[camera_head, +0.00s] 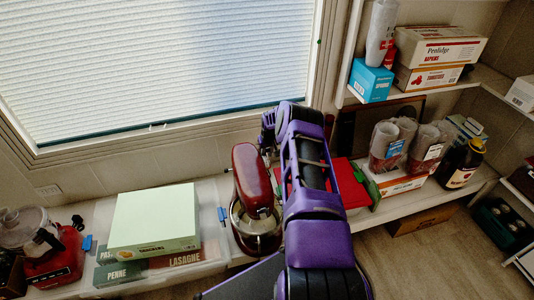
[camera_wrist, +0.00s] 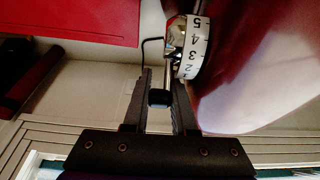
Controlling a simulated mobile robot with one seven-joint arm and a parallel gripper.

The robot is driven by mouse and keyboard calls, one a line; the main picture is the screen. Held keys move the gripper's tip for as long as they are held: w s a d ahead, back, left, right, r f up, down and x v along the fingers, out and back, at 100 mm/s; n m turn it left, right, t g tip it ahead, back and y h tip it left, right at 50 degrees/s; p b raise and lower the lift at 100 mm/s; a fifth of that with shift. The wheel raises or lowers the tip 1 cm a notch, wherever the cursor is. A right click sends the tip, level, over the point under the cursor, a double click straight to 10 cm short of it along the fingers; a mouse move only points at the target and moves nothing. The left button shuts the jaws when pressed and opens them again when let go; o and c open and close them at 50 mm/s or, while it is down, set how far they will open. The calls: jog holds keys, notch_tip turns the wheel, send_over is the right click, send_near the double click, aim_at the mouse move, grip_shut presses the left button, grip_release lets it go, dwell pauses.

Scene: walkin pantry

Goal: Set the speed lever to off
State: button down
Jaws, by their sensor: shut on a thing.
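The dark red stand mixer (camera_head: 252,180) stands on the shelf below the window, with its metal bowl (camera_head: 256,230) under the head. In the wrist view, the mixer's glossy red body (camera_wrist: 265,60) fills the right side. A white speed dial (camera_wrist: 193,48) with the numbers 2 to 5 in sight is on it. The speed lever's dark knob (camera_wrist: 159,97) lies between the fingers of my gripper (camera_wrist: 160,88), which is shut on it. Its metal rod runs up toward the dial. In the head view my arm hides part of the mixer's right side and the lever.
A red box (camera_wrist: 85,22) is close beside the mixer. A pale green box (camera_head: 155,218) and food boxes lie to the left, with a red food processor (camera_head: 58,262) beyond. Cups (camera_head: 386,145) and a dark bottle (camera_head: 459,165) stand right of my arm. The window (camera_head: 160,60) is behind.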

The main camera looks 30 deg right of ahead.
jog(key=shift+f+g, duration=0.25)
jog(key=shift+g, duration=0.15)
dwell(0.5)
jog(key=c, duration=1)
grip_release()
jog(key=p+v, duration=0.3)
jog(key=v, duration=1.4)
jog(key=shift+r+p, duration=0.2)
jog(key=shift+p, duration=0.15)
jog(key=shift+d, duration=0.1)
